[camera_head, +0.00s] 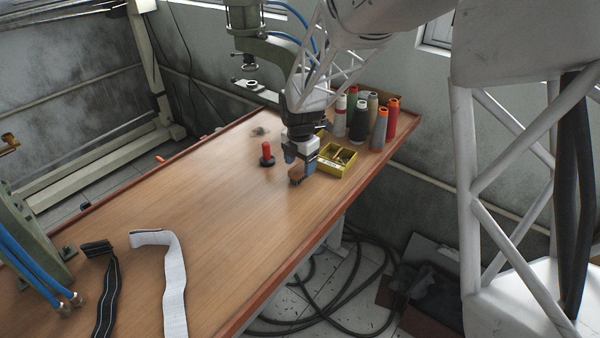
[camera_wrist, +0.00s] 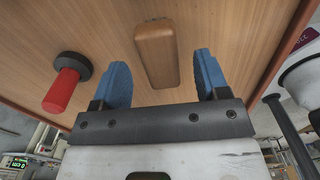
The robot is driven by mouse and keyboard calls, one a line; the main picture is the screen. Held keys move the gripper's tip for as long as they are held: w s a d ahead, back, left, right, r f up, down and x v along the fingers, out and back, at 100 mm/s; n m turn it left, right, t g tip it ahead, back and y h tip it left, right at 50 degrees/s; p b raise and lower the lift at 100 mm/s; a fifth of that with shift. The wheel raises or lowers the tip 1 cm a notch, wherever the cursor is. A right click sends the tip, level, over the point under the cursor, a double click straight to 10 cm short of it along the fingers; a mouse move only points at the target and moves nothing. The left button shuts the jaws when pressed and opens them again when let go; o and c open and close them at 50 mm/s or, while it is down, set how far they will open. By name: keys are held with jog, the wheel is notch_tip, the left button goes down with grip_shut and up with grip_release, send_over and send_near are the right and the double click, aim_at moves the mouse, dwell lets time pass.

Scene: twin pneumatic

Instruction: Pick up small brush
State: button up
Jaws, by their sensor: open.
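The small brush shows in the wrist view as a brown wooden block (camera_wrist: 157,45) on the table. In the head view its brown end (camera_head: 295,177) shows just below my gripper (camera_head: 299,170), which partly hides it. My gripper also shows in the wrist view (camera_wrist: 163,68), with its two blue fingers apart and open. The brush lies in line with the gap between the fingers, slightly nearer the left one in the picture. No contact with either finger is visible.
A red-handled black-based tool (camera_head: 267,154) stands left of my gripper. A yellow box (camera_head: 335,166) is close on the right, with several thread spools (camera_head: 360,122) behind. A green press (camera_head: 262,50) stands at the back. Webbing strips (camera_head: 173,270) lie front left; the table's middle is clear.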

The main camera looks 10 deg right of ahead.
aim_at(300, 166)
jog(key=shift+f, duration=1.8)
jog(key=c, duration=1)
jog(key=shift+c, duration=0.2)
jog(key=shift+r, duration=0.15)
jog(key=shift+r, duration=1.5)
jog(key=shift+s+r, duration=0.2)
jog(key=shift+s, duration=0.15)
jog(key=s, duration=0.5)
jog(key=s+d+r, duration=0.1)
jog(key=s, duration=0.4)
jog(key=s+d, duration=0.1)
jog(key=s, duration=0.4)
jog(key=shift+s+r, duration=0.15)
